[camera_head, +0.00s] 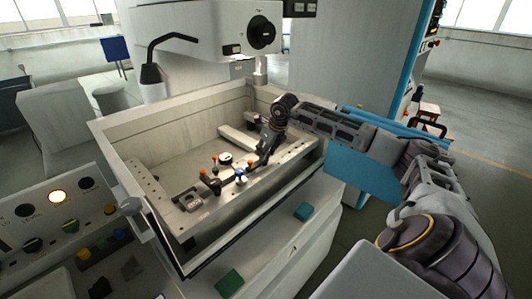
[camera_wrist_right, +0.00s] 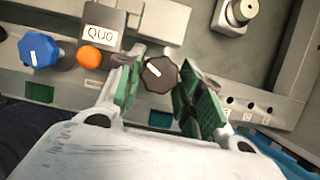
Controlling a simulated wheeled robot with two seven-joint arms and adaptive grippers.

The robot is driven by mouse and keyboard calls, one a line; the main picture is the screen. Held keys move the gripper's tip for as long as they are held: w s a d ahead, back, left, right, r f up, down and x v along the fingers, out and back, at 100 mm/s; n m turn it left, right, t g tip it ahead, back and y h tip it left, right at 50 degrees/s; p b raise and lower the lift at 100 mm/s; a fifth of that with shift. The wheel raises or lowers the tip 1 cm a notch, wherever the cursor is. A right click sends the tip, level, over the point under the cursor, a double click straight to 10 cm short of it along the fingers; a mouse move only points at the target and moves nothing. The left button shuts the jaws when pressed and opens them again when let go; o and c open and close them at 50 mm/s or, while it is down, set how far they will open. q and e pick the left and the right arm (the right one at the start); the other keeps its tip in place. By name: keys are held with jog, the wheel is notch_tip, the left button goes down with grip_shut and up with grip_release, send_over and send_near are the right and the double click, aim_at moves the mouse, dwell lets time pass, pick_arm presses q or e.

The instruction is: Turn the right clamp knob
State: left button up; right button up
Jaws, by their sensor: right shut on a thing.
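My right gripper (camera_head: 262,160) reaches down into the machine's open tank from the right. The knob has a white pointer line that slants. In the head view the gripper hides this knob. A blue knob (camera_wrist_right: 40,50) and an orange ball (camera_wrist_right: 90,58) lie to its left in the right wrist view. The blue knob also shows in the head view (camera_head: 240,176). My left gripper is not in view.
The tank's pale rim (camera_head: 118,160) surrounds the work area. A control panel (camera_head: 60,225) with several knobs and a lit button stands at the left.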

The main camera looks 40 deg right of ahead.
jog(key=m+h+b, duration=0.1)
jog(key=m, duration=0.2)
jog(key=shift+w+a+m+h, duration=0.1)
jog(key=shift+m+h, duration=0.2)
jog(key=shift+m, duration=0.1)
jog(key=m+h+b, duration=0.1)
jog(key=m, duration=0.2)
jog(key=shift+a+g, duration=0.1)
jog(key=shift+g, duration=0.2)
jog(key=m+g+h, duration=0.1)
jog(key=m, duration=0.3)
jog(key=shift+w+a+r+b, duration=0.1)
jog(key=shift+b, duration=0.25)
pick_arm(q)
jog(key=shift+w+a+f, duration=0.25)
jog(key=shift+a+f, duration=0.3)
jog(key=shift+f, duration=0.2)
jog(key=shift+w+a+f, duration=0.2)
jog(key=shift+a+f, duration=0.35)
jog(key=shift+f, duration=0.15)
pick_arm(e)
jog(key=shift+m+g+h, duration=0.4)
jog(key=shift+m, duration=0.9)
jog(key=o, duration=1)
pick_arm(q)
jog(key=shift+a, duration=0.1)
pick_arm(e)
jog(key=shift+a+r, duration=0.1)
